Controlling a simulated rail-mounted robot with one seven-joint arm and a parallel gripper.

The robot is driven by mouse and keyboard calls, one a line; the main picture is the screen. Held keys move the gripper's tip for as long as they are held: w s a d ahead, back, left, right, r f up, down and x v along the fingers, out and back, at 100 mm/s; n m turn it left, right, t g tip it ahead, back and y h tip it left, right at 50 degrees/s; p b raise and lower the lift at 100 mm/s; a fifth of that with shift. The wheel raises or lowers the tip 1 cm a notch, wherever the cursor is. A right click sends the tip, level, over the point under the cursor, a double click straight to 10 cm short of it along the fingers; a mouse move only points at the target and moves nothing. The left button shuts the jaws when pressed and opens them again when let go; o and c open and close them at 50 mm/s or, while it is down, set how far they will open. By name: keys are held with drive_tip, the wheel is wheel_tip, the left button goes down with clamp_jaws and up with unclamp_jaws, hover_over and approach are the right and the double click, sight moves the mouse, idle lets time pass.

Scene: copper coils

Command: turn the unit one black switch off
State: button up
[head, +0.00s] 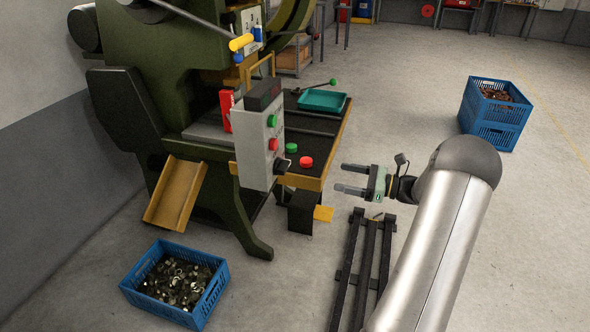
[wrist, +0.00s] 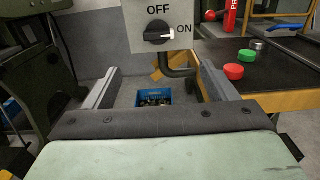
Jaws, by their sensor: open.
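The black switch (wrist: 158,34) is a rotary knob on the light grey panel of a control box, in the wrist view. OFF is printed above it and ON to its right; its white mark points right, toward ON. In the head view the grey control box (head: 254,150) stands at the front of the green press, with a black knob (head: 282,165) low on its right side. My gripper (head: 343,179) is open and empty, to the right of the box and apart from it. In the wrist view its two fingers (wrist: 158,82) lie below the switch, one on either side.
Red and green buttons (head: 305,162) sit on the press table right of the box. A blue crate of metal parts (head: 213,300) stands on the floor at lower left, and stacked blue crates (head: 492,137) at right. A dark rack (head: 345,285) lies below my gripper.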

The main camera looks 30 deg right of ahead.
sight(288, 167)
drive_tip(key=x, duration=1.7)
drive_tip(key=shift+a, duration=0.15)
drive_tip(key=shift+f+b, duration=0.1)
drive_tip(key=shift+b, duration=0.2)
drive_tip(key=c, duration=1)
